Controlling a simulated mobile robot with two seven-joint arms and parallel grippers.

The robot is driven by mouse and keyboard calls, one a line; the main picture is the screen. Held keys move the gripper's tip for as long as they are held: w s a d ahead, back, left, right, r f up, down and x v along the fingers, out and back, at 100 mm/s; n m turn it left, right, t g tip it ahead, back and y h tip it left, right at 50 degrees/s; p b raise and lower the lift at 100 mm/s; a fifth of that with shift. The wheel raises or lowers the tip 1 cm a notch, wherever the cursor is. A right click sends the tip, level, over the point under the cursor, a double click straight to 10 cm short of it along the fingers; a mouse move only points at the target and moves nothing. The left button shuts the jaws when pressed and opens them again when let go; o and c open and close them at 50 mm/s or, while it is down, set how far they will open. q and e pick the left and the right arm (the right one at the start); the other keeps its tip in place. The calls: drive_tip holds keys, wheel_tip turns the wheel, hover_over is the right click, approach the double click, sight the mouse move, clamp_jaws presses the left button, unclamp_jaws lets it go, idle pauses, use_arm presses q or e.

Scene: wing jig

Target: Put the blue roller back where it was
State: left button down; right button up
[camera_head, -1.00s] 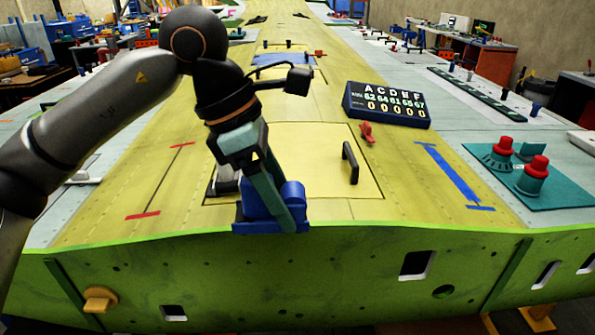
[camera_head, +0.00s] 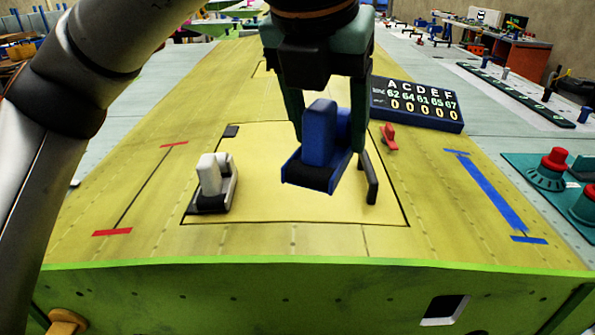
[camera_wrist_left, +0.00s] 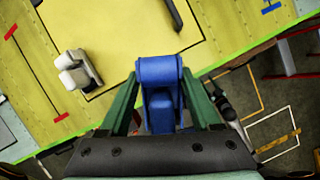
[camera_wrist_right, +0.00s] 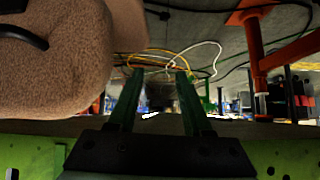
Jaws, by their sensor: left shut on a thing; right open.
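The blue roller (camera_head: 320,150) is a blue block-like tool with a flat base and a raised body. My left gripper (camera_head: 325,140) is shut on it and holds it in the air over the yellow panel, near the black handle. The roller also shows between the green fingers in the left wrist view (camera_wrist_left: 160,82). A white and dark tool (camera_head: 213,185) sits at the panel's left edge. A blue marked line (camera_head: 490,190) lies on the right of the wing, a red marked line (camera_head: 145,188) on the left. My right gripper (camera_wrist_right: 158,105) is open and empty.
A dark scoreboard (camera_head: 416,104) and a red clip (camera_head: 389,137) stand right of the panel. A black handle (camera_head: 368,180) rises from it. Red-topped knobs (camera_head: 553,165) stand on a teal mat. The wing's green front edge (camera_head: 300,264) runs below. A brown rounded thing (camera_wrist_right: 60,60) fills the right wrist view's upper left.

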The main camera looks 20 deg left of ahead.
use_arm(q)
drive_tip(key=w+a+f, duration=0.4)
drive_tip(key=w+f, duration=0.1)
drive_tip(key=w+a+f, duration=0.1)
drive_tip(key=w+f, duration=0.1)
drive_tip(key=w, duration=0.1)
drive_tip(key=shift+w+a+f+p, duration=0.15)
drive_tip(key=shift+a+f+p, duration=0.15)
drive_tip(key=shift+a, duration=0.1)
drive_tip(key=shift+w+a+f, duration=0.1)
drive_tip(key=shift+w+f, duration=0.05)
drive_tip(key=shift+f, duration=0.05)
drive_tip(key=f, duration=0.3)
drive_tip(key=shift+w+a+f+p, duration=0.1)
drive_tip(key=shift+w+a+p, duration=0.1)
drive_tip(key=shift+p, duration=0.1)
drive_tip(key=shift+d+f, duration=0.1)
drive_tip(key=shift+f, duration=0.1)
drive_tip(key=shift+f, duration=0.2)
drive_tip(key=shift+c, duration=0.5)
unclamp_jaws()
